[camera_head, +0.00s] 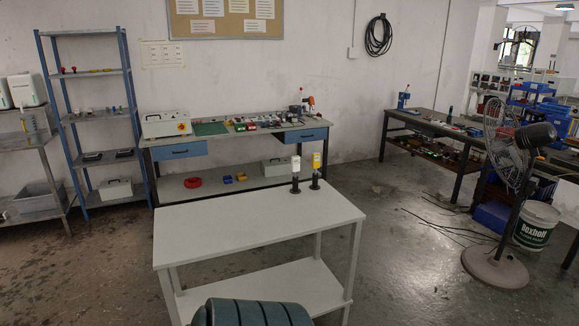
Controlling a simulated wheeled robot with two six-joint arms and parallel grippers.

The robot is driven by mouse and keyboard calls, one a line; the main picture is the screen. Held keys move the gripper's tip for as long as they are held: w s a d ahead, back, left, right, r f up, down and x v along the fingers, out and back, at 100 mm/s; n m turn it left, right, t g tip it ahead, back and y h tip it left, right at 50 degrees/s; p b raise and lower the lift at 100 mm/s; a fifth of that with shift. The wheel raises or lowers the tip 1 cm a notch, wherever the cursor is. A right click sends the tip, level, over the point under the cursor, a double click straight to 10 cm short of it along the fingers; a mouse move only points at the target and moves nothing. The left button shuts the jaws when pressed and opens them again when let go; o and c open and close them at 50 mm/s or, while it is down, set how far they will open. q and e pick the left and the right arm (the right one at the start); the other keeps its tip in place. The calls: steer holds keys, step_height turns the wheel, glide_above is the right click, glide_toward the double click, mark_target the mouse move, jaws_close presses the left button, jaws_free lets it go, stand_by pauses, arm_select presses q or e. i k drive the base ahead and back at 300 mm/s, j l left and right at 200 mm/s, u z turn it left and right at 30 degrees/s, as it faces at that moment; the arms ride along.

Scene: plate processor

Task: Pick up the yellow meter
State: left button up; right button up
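A small yellow-topped device (316,161), which looks like the yellow meter, stands upright on a dark base at the back right of the white table (250,228). A similar white-topped device (295,165) on a dark base stands just to its left, with a small gap between them. Both are small in the picture, so their details are hard to tell. Neither of my grippers shows in the head view, and nothing touches the yellow device.
The rest of the white tabletop is bare. Behind it, a workbench (220,138) carries a cream box (165,123), a green mat (211,129) and several small items. A blue shelf rack stands left. A black fan (535,135) and white bucket (536,226) stand right.

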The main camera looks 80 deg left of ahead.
mark_target(316, 157)
steer(key=j+u, duration=0.2)
steer(key=u, duration=1.75)
steer(key=i+u, duration=0.35)
steer(key=i, duration=0.35)
